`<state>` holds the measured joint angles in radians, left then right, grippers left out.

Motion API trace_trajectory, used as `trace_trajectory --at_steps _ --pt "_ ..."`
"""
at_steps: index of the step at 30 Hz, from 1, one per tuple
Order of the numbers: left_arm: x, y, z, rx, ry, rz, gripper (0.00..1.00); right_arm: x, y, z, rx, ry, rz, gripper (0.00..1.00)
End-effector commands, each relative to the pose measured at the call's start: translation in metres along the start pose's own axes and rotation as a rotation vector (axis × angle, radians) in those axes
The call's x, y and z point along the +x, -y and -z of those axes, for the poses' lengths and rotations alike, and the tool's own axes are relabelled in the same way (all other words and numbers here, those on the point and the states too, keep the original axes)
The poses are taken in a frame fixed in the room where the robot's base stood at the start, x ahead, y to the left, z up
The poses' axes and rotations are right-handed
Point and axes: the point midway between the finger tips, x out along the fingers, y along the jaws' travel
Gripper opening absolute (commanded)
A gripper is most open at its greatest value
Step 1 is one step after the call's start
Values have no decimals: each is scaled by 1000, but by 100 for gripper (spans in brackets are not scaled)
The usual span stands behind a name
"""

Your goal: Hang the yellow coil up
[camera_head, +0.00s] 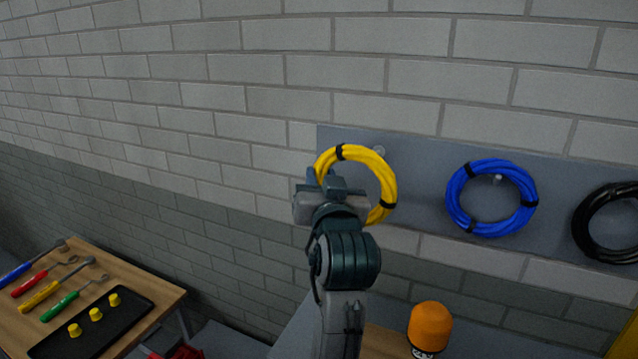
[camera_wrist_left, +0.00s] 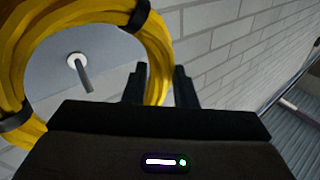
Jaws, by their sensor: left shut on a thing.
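The yellow coil (camera_head: 386,182), bound with black bands, is held upright in front of the grey wall board (camera_head: 425,172). My left gripper (camera_head: 320,178) is shut on its left side. In the left wrist view, the coil (camera_wrist_left: 158,48) passes between the fingers (camera_wrist_left: 160,88). A pale peg (camera_head: 379,150) on the board shows just beyond the coil's upper right edge. In the wrist view this peg (camera_wrist_left: 82,75) shows through the ring's opening. I cannot tell whether its tip passes into the ring. My right gripper is not in view.
A blue coil (camera_head: 460,205) hangs on a peg (camera_head: 497,179) to the right, with a black coil (camera_head: 582,222) beyond it. An orange-domed object (camera_head: 430,325) stands below. A wooden table (camera_head: 160,290) with tools and a black tray (camera_head: 120,325) is at lower left.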

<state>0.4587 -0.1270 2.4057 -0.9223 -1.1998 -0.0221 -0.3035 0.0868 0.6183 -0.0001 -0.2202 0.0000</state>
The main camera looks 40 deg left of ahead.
Motion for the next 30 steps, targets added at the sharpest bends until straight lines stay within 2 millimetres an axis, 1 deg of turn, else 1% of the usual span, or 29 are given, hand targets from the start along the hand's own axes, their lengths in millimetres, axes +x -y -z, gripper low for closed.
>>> trace_trajectory --at_steps 5,18,30 --pt "9 -6 -1 0 -3 0 0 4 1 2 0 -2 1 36" --pt "30 -21 -3 0 -3 0 0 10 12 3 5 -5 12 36" --pt "50 -35 -5 2 -1 -1 0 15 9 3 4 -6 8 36"
